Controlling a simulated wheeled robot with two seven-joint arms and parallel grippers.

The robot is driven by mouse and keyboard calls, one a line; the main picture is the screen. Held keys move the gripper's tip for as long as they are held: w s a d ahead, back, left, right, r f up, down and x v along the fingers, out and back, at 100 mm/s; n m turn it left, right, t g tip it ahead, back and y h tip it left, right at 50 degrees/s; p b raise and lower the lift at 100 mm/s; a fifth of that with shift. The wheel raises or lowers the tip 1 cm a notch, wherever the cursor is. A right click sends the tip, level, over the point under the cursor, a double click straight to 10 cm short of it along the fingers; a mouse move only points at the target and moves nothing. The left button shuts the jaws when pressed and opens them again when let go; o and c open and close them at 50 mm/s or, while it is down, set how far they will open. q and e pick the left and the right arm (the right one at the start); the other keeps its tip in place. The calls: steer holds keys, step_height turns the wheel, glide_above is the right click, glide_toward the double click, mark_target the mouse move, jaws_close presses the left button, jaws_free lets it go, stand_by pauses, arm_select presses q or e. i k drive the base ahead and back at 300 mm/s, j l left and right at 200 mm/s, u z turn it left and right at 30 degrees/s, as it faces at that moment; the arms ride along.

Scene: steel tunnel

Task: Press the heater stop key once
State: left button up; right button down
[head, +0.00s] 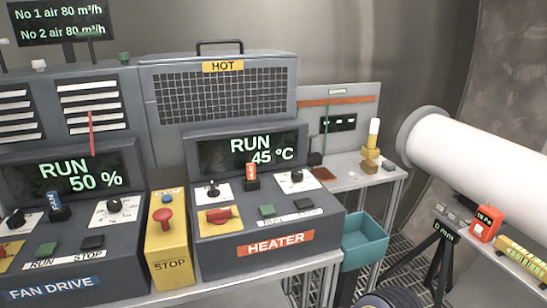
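The heater panel (265,225) is a dark grey box with an orange HEATER label (276,244). Its display (248,151) reads RUN 45 °C. On its sloped front are a green key (267,211) and, to the right, a black key (304,204). A white strip below them carries small lettering; RUN shows at the left and the word under the black key is hard to read. Neither of my grippers is in view, and nothing covers the two keys.
Left of the heater panel stands a yellow STOP box (168,250) with a red mushroom button (164,216). Further left is the FAN DRIVE panel (75,255), reading RUN 50 %. A teal bin (365,241) and a white pipe (480,155) are at the right.

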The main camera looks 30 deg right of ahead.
mark_target(301, 203)
steer(key=z, duration=1.35)
